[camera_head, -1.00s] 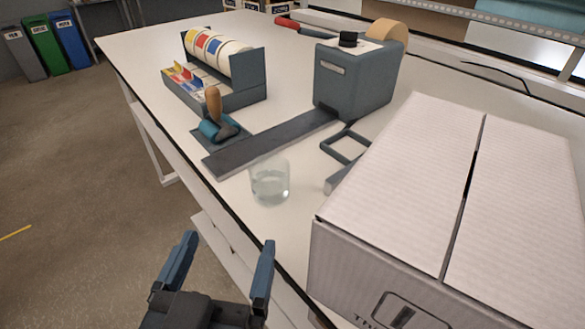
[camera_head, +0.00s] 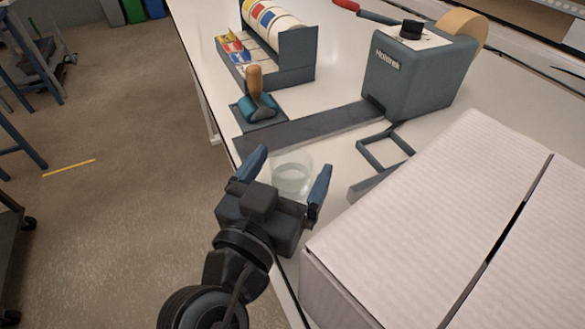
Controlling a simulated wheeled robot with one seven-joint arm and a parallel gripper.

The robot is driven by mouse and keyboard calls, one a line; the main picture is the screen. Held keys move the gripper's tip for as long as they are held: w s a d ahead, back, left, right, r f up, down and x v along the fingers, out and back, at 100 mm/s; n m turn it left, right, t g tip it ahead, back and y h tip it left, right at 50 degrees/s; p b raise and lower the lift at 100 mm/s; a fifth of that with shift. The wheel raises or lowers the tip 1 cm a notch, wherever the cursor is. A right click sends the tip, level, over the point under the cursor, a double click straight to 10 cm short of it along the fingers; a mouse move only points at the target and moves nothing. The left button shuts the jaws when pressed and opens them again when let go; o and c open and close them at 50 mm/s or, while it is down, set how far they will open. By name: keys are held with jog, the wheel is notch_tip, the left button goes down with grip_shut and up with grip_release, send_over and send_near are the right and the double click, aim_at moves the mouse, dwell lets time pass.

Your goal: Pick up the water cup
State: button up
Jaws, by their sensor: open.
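The water cup (camera_head: 292,172) is a clear, see-through cup standing upright on the white table near its front edge. Its lower part is partly hidden by my gripper. My gripper (camera_head: 286,170) is open, with one blue finger at the left of the cup and the other at the right in the picture. From this view I cannot tell whether the cup is fully between the fingers or just beyond them, or whether either finger touches it.
A large white box (camera_head: 440,230) stands close on the right. A grey tape dispenser (camera_head: 415,75) with a long flat arm lies behind the cup. A wooden-handled roller (camera_head: 256,92) and a label-roll holder (camera_head: 296,55) are farther back.

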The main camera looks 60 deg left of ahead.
jog(key=shift+w+a, duration=0.4)
jog(key=shift+w, duration=0.15)
jog(key=shift+c, duration=0.3)
jog(key=c, duration=1)
jog(key=shift+r, duration=0.15)
jog(key=shift+c, duration=0.2)
notch_tip(320, 180, up, 10)
jog(key=shift+f, duration=0.25)
